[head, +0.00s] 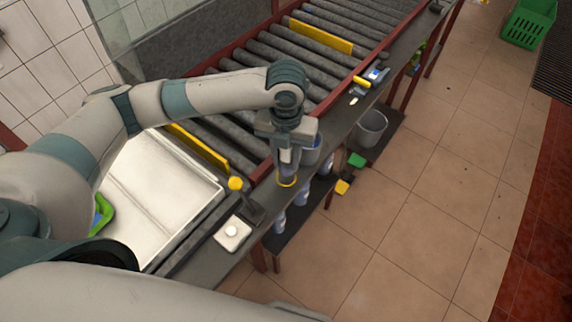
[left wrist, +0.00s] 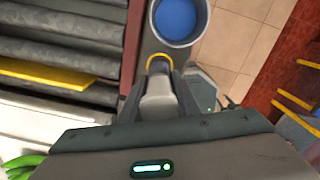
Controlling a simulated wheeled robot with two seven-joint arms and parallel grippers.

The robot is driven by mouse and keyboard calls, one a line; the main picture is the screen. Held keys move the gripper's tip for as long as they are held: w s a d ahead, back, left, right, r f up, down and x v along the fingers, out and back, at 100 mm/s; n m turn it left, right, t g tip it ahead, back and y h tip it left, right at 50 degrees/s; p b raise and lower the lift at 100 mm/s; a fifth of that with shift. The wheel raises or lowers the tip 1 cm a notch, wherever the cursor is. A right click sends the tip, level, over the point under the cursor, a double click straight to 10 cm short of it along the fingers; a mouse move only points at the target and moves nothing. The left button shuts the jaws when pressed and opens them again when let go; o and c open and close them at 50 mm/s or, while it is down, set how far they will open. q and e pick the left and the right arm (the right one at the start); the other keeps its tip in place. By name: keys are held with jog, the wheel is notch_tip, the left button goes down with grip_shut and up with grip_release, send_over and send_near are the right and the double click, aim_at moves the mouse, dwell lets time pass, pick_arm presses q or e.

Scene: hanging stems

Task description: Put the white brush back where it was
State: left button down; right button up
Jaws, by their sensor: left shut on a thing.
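My left gripper (head: 287,150) points down over the dark ledge beside the roller conveyor. It is shut on a pale handle-like thing, which I take to be the white brush (left wrist: 158,95); it shows between the fingers in the left wrist view. The brush's far end is hidden. A yellow ring (head: 287,182) lies just below the fingertips in the head view, and it also shows just beyond the held thing in the left wrist view (left wrist: 160,57). I cannot tell whether the brush touches the ring. My right gripper is out of view.
A grey cup (head: 312,152) with blue inside (left wrist: 178,18) stands close beside the gripper. A yellow-knobbed lever (head: 236,184) and a white button box (head: 232,233) are nearby on the ledge. Bottles (head: 302,194) and a grey bucket (head: 371,128) are lower down. Open floor lies right.

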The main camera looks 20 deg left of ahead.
aim_at(286, 167)
pick_arm(q)
notch_tip(286, 167, down, 3)
jog(key=shift+s+r+p, duration=0.1)
jog(key=shift+p, duration=0.55)
jog(key=shift+f, duration=0.45)
jog(key=shift+f, duration=0.15)
jog(key=c, duration=1.4)
grip_release()
jog(key=shift+o, duration=0.2)
